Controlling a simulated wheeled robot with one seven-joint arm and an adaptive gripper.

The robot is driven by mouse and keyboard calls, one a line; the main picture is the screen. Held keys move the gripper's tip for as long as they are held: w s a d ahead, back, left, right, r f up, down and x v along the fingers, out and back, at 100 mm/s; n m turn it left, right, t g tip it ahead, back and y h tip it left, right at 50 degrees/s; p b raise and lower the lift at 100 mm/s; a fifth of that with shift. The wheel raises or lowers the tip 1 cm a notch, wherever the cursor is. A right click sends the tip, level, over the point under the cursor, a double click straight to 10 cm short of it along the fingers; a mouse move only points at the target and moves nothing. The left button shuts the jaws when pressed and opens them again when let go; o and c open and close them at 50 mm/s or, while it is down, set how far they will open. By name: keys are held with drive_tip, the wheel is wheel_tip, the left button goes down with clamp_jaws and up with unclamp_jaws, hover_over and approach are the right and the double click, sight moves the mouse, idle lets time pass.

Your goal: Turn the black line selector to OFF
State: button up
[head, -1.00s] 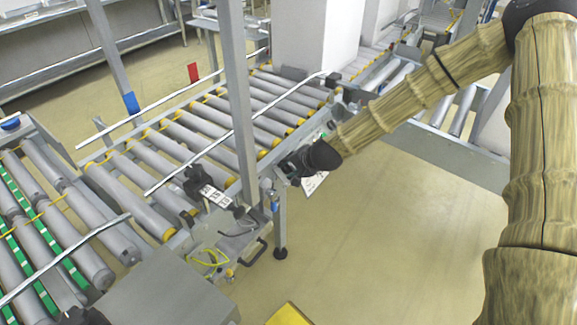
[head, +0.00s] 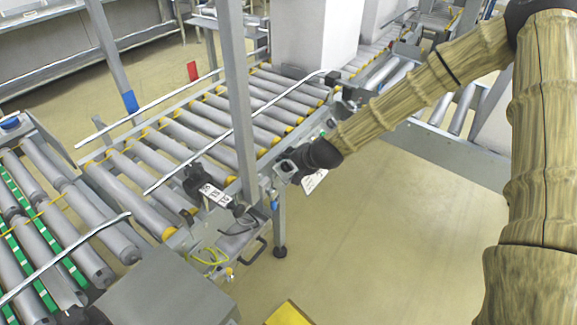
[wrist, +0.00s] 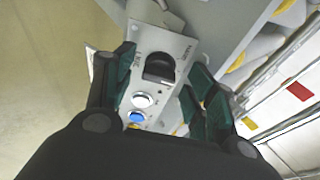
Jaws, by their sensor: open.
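The black line selector (wrist: 160,68) is a round dark knob on a grey metal control plate (wrist: 178,45) in the wrist view. Small lettering stands on both sides of it, too small to read surely. A white button (wrist: 143,100) and a blue button (wrist: 137,116) sit below it. My gripper (wrist: 163,63) is open, with a dark green finger on each side of the plate's knob area. The selector appears between the fingers; I cannot tell whether they touch it. In the head view my gripper (head: 287,168) is at the conveyor's side post, and the selector is hidden there.
A roller conveyor (head: 190,135) with metal guide rails lies left of my gripper. An upright grey post (head: 240,100) stands close to it. A black device with a white label (head: 215,195) is mounted nearby. Open floor (head: 390,230) lies to the right.

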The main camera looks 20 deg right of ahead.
drive_tip(key=v, duration=0.7)
drive_tip(key=shift+r, duration=0.25)
drive_tip(key=shift+s, duration=0.1)
idle(0.4)
drive_tip(key=s+a+f+n+g+h, duration=0.2)
drive_tip(key=s+f+n+g, duration=0.45)
drive_tip(key=s+f, duration=2)
drive_tip(key=s+f+n+g, duration=0.2)
drive_tip(key=s+f+n, duration=0.15)
drive_tip(key=s, duration=1.25)
wheel_tip(320, 180, up, 17)
drive_tip(key=n+p, duration=0.1)
drive_tip(key=p, duration=1.5)
drive_tip(key=shift+s+d+h, duration=0.2)
drive_tip(key=shift+s+h, duration=0.1)
